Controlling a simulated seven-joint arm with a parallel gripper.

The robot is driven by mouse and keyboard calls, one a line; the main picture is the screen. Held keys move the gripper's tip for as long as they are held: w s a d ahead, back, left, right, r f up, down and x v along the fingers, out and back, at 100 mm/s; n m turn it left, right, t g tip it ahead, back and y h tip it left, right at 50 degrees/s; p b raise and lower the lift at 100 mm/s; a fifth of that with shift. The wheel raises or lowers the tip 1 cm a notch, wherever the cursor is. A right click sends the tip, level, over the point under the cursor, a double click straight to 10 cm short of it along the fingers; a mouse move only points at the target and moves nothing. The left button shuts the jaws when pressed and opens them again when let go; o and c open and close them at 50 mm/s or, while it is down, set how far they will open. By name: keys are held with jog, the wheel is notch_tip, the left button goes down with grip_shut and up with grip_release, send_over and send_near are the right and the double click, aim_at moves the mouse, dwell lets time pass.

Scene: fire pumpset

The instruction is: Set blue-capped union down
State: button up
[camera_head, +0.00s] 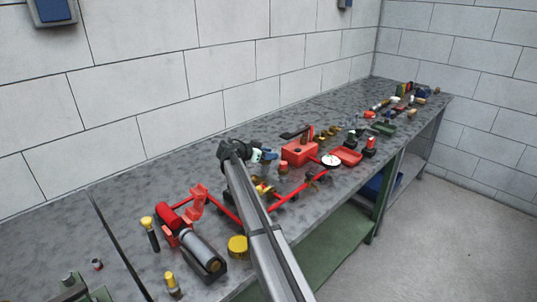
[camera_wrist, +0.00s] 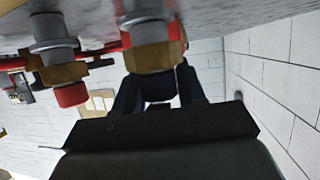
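My gripper (camera_wrist: 158,85) is in the lower middle of the wrist view, with its two dark fingers reaching up to a brass hex nut with a grey collar. I take this to be the blue-capped union (camera_wrist: 152,50). It is centred on the fingers, which look shut on it, though the nut hides the fingertips. A dark end shows between the fingers, its colour unclear. In the head view my gripper (camera_head: 240,152) is low over the middle of the grey bench (camera_head: 130,205), with a blue and white part beside it. Contact with the bench cannot be told.
A similar fitting with a red cap (camera_wrist: 71,95) is close to the left in the wrist view. In the head view, a red box (camera_head: 299,152) and small fittings stand right of my gripper. A grey cylinder (camera_head: 203,250) lies in front left. The wall runs behind the bench.

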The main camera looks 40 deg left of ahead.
jog(key=o, duration=0.4)
jog(key=shift+r, duration=0.1)
jog(key=v, duration=1.2)
dwell(0.3)
